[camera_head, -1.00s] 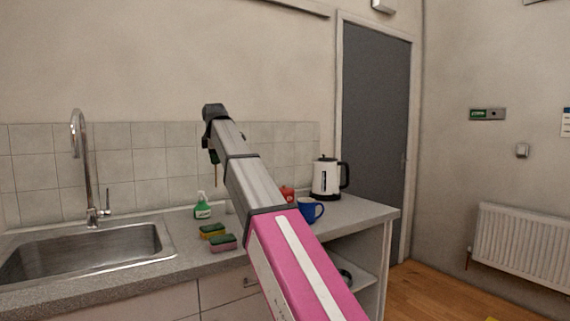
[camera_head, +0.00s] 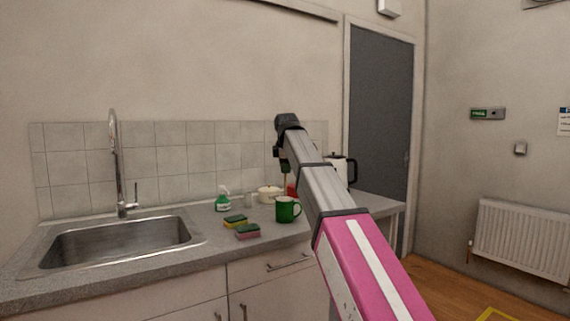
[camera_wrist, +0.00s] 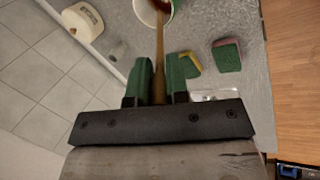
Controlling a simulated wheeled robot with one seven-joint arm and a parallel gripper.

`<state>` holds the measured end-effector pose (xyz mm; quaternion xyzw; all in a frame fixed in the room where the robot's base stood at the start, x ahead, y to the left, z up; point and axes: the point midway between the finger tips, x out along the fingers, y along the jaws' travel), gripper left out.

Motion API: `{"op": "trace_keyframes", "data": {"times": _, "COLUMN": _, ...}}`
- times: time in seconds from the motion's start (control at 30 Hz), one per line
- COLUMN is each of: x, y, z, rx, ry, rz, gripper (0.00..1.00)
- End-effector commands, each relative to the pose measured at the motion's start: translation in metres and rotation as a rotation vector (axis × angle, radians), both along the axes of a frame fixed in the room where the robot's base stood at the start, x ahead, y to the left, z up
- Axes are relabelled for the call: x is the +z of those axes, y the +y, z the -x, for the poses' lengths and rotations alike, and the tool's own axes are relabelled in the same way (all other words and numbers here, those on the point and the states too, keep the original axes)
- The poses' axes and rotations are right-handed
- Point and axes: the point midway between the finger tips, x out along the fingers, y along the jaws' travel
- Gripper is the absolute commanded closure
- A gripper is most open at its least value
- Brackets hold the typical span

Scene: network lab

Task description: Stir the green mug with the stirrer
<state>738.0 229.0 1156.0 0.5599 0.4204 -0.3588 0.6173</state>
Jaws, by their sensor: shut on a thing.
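The green mug (camera_head: 285,212) stands upright on the counter, just left of my arm in the head view. Its pale rim shows at the top edge of the wrist view (camera_wrist: 174,14). My gripper (camera_wrist: 158,68) is shut on the brown stirrer (camera_wrist: 159,50), which sticks out between the green fingers towards the mug's opening. In the head view the stirrer (camera_head: 285,169) hangs down from my gripper (camera_head: 283,154) above the mug. I cannot tell whether its tip is inside the rim.
The sink (camera_head: 120,240) is at left, a kettle (camera_head: 346,168) behind my arm.

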Motion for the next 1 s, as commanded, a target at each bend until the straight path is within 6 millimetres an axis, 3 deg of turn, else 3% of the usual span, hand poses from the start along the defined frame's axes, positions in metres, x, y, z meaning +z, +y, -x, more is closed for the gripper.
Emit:
{"op": "trace_keyframes", "data": {"times": 0.2, "x": -0.013, "y": -0.001, "z": 0.010, "rx": 0.000, "ry": 0.001, "rz": 0.000, "gripper": 1.00}}
{"op": "trace_keyframes", "data": {"times": 1.0, "x": -0.062, "y": 0.001, "z": -0.013, "rx": 0.000, "ry": 0.001, "rz": 0.000, "gripper": 1.00}}
